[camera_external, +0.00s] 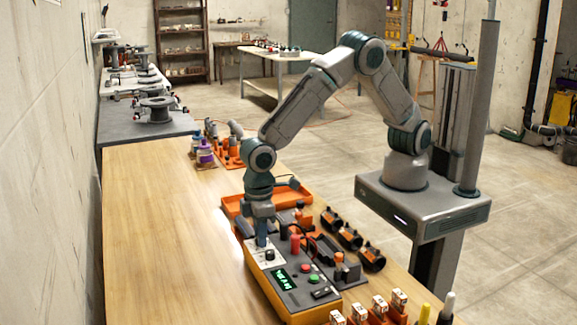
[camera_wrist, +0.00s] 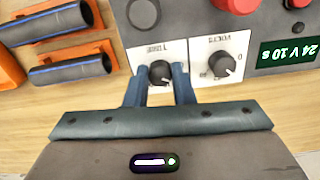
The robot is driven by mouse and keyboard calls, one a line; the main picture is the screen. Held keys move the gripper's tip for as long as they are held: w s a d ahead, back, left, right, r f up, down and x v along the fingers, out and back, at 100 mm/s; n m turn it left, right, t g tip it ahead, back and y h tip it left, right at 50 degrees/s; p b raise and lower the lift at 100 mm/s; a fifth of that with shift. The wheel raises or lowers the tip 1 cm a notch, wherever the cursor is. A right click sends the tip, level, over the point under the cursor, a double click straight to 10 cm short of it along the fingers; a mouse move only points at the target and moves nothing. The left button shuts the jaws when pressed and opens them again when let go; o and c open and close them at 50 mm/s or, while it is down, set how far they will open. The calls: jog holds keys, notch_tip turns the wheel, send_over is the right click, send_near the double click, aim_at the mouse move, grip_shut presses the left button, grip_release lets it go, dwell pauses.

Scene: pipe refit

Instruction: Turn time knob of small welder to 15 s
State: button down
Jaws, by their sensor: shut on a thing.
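The small welder (camera_external: 297,297) is a grey-topped box with orange sides on the wooden bench. Its time knob (camera_wrist: 160,72) is a dark round knob on a white plate, seen upside down in the wrist view. My gripper (camera_wrist: 161,80) is shut on this knob, one finger on each side; the fingers partly hide the plate. In the external view my gripper (camera_external: 262,238) points down onto the panel and hides the knob. The volts knob (camera_wrist: 221,65) is just right of it, untouched. The green display (camera_wrist: 287,53) reads 24 V 10 s.
Two black pipe pieces in orange holders (camera_wrist: 70,68) lie left of the welder in the wrist view. Black fittings (camera_external: 348,237) line the bench's right side. Small labelled boxes (camera_external: 380,304) and markers (camera_external: 447,304) stand at the front. The bench's left side (camera_external: 165,240) is clear.

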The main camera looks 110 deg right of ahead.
jog(key=m, duration=0.4)
jog(key=shift+m, duration=0.3)
jog(key=shift+w+r+m, duration=0.1)
jog(key=shift+m, duration=2.4)
jog(key=c, duration=1.2)
grip_release()
jog(key=shift+c, duration=0.2)
notch_tip(320, 180, up, 14)
jog(key=b, duration=0.1)
